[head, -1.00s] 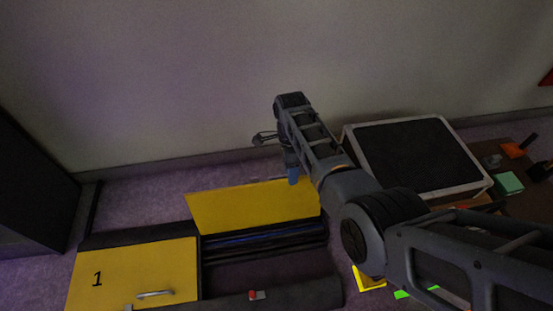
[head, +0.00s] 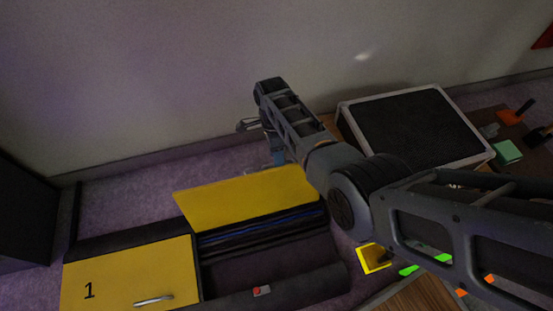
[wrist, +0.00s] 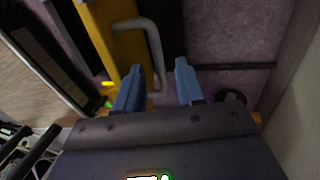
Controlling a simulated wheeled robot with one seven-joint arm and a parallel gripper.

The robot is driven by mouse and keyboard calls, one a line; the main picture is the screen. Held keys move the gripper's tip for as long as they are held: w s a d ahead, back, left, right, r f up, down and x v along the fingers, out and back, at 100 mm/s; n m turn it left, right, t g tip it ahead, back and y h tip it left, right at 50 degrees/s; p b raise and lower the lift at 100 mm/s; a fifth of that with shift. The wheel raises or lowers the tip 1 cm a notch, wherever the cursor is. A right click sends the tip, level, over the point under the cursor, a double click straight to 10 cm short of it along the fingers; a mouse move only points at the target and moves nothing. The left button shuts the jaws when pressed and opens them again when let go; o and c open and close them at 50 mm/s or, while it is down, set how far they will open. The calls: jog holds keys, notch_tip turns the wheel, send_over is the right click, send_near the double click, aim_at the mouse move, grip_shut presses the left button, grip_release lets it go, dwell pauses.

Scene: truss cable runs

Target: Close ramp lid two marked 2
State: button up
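The open yellow lid (head: 245,197) stands raised over the cable channel beside the lid marked 1; no number shows on its visible face, so I take it as lid two. The wrist view shows its yellow edge (wrist: 122,50) and a grey bar handle (wrist: 152,42). My gripper (head: 277,152) is at the lid's far side, near its upper edge, and partly hidden by my arm. In the wrist view my gripper (wrist: 158,83) has its blue fingers apart, with the handle's lower end near or between them; contact cannot be told.
Closed yellow lid 1 (head: 130,275) lies left of the open channel, where dark and blue cables (head: 262,230) show. A red latch (head: 261,291) sits on the front rail. A black-topped case (head: 415,130) stands right. The wall is close behind.

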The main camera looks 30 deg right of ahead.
jog(key=shift+s+f, duration=0.15)
jog(key=shift+f, duration=0.55)
jog(key=shift+c, duration=0.4)
grip_shut()
